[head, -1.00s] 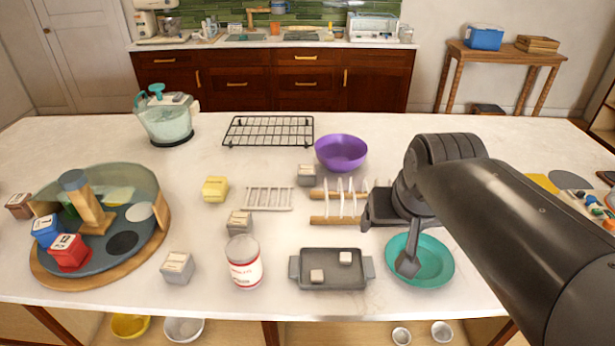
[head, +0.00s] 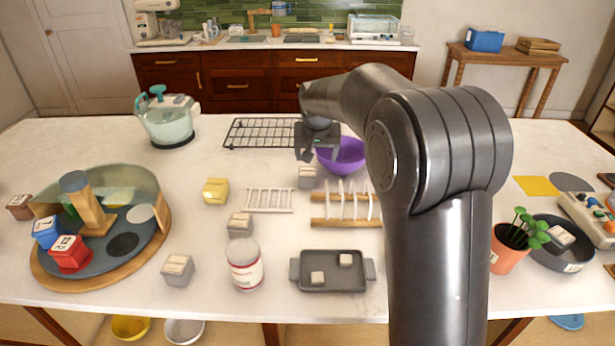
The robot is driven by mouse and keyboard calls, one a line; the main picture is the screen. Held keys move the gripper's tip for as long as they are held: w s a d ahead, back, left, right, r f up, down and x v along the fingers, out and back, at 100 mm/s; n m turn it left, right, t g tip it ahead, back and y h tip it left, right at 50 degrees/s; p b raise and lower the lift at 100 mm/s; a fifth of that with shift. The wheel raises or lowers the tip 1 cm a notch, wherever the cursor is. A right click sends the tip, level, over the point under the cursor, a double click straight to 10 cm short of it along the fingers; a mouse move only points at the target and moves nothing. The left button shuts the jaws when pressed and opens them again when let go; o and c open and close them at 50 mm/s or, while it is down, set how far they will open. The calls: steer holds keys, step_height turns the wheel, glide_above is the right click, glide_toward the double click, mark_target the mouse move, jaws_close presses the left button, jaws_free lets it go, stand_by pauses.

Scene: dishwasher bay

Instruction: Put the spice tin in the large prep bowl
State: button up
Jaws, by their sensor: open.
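A purple bowl (head: 342,158), the likely large prep bowl, stands upright near the back middle of the counter. Several small box-shaped tins with pale tops stand about, and I cannot tell which is the spice tin. A grey one (head: 307,178) is just in front and left of the bowl. Others are a grey one (head: 240,224) by the white rack, a grey one (head: 177,269) at the front and a yellow one (head: 215,190). My gripper (head: 317,157) is open, fingers down, at the bowl's left side and behind the nearest grey tin in the picture. Its fingertips are small and partly unclear.
A turntable (head: 150,250) is at left, a potted plant (head: 507,255) at right. My arm hides the right middle.

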mark_target(307, 172)
steer(key=x, duration=0.5)
steer(key=w+a+x, duration=0.1)
steer(key=x, duration=0.3)
steer(key=a+x, duration=0.1)
steer(key=x, duration=0.4)
steer(key=shift+w+a, duration=0.25)
steer(key=shift+w, duration=0.25)
steer(key=shift+r, duration=0.1)
steer(key=shift+c, duration=0.2)
steer(key=c, duration=1.1)
steer(key=shift+c, duration=0.2)
